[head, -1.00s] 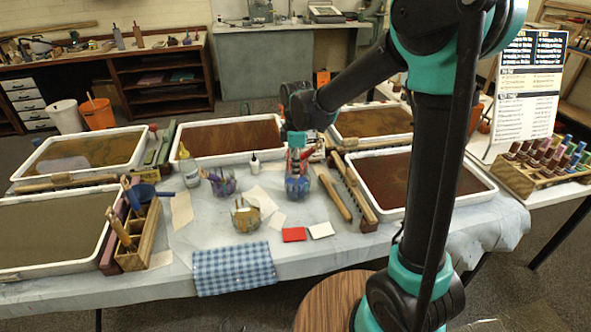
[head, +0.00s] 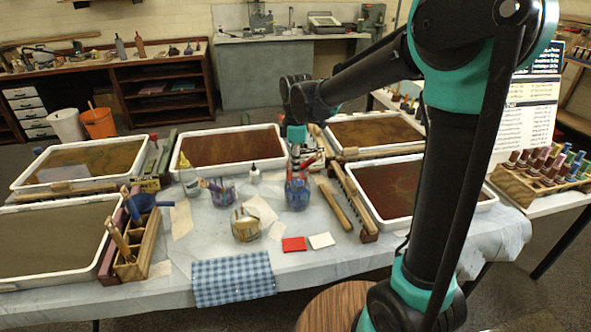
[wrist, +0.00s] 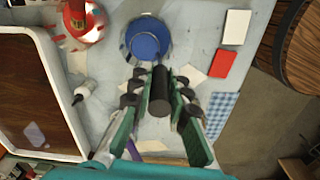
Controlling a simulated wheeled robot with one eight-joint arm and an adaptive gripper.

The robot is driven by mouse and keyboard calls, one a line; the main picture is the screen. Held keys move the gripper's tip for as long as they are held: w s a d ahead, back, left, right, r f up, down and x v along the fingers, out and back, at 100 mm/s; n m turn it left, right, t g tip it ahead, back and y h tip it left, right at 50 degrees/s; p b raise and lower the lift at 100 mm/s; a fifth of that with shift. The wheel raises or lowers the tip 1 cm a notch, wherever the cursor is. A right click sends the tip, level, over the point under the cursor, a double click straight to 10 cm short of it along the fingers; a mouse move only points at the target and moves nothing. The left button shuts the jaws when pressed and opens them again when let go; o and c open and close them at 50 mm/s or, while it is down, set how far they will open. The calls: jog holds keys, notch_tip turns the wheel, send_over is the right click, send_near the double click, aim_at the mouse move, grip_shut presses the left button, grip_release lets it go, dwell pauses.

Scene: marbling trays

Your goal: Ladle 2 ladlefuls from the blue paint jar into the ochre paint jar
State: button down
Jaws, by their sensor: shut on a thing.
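The blue paint jar (head: 298,194) stands right of the table's middle; in the wrist view the blue jar (wrist: 150,24) is just beyond my fingertips. My gripper (head: 297,135) is above this jar. In the wrist view my gripper (wrist: 160,98) is shut on a dark cylindrical ladle handle (wrist: 159,92). A round grey rim shows over the jar's mouth; I cannot tell whether the ladle's bowl is inside the jar or just above it. The ochre paint jar (head: 246,228) stands nearer the front, left of the blue jar. It is not clearly visible in the wrist view.
A purple jar (head: 220,194) and a white bottle (head: 254,174) stand nearby. A red card (head: 294,244), a white card (head: 321,240) and a checked cloth (head: 233,279) lie in front. Wide trays surround the middle, including one (head: 228,146) behind. A wooden rack (head: 133,262) stands left.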

jog(key=shift+r, duration=2.65)
